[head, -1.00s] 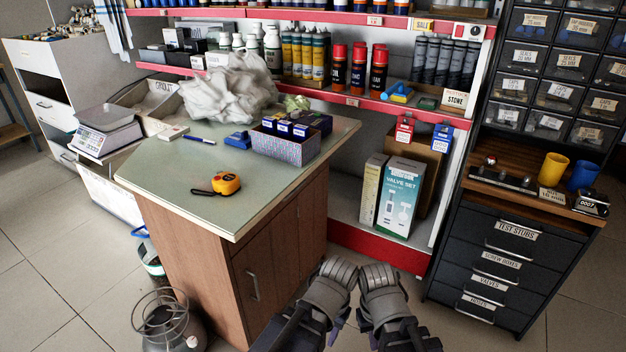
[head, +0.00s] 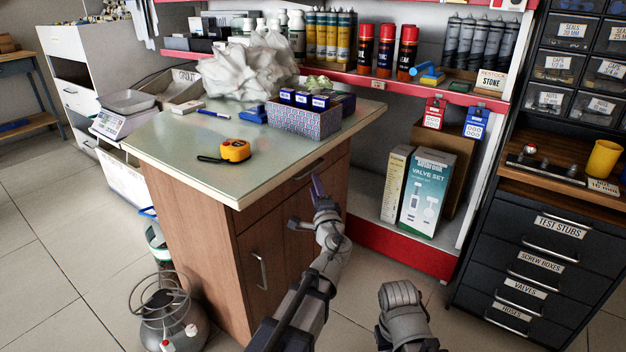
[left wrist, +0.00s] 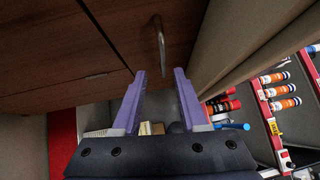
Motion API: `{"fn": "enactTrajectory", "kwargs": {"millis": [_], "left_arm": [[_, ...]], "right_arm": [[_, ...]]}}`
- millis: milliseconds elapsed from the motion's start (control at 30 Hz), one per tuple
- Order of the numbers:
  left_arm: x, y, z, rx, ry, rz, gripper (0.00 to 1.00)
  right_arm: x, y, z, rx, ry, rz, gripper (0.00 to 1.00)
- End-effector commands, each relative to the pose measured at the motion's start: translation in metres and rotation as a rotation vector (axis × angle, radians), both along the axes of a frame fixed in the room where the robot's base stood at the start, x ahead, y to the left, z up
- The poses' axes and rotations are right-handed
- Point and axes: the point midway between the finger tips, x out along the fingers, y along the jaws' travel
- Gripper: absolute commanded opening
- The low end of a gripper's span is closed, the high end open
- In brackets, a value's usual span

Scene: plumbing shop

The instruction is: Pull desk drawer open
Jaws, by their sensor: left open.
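The wooden desk (head: 195,235) has a pale green top and a drawer (head: 325,168) high on its front, with a metal bar handle (head: 309,171). The drawer looks closed. My left gripper (head: 302,201) is in front of the desk, just below and near the drawer handle, open and empty. In the left wrist view the handle (left wrist: 160,44) lies ahead of the two purple fingers (left wrist: 160,88), apart from them. Part of my right arm shows at the bottom of the head view; its fingers are not visible.
A cupboard handle (head: 262,270) is lower on the desk front. A tape measure (head: 236,151) and patterned box (head: 303,120) sit on the desk top. Valve set boxes (head: 425,190) stand on the red-edged shelf behind. A dark drawer cabinet (head: 530,270) is at right. A metal tank (head: 165,315) stands at lower left.

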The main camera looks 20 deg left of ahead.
Motion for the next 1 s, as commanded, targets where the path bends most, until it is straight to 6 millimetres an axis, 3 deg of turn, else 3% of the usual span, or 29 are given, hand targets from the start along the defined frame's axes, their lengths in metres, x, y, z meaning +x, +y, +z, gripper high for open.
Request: {"fn": "enactTrajectory", "kwargs": {"millis": [467, 833, 1000], "left_arm": [[0.017, 0.0, 0.004, 0.059, -0.002, -0.027, 0.42], [0.066, 0.022, 0.011, 0.058, -0.002, -0.027, 0.42], [0.076, 0.028, 0.012, 0.057, -0.002, -0.027, 0.42]], "right_arm": [[0.0, 0.0, -0.002, 0.0, 0.0, 0.0, 0.0], [0.0, 0.0, 0.005, 0.0, 0.0, 0.0, 0.0], [0.0, 0.0, 0.007, 0.0, 0.001, 0.0, 0.0]]}}
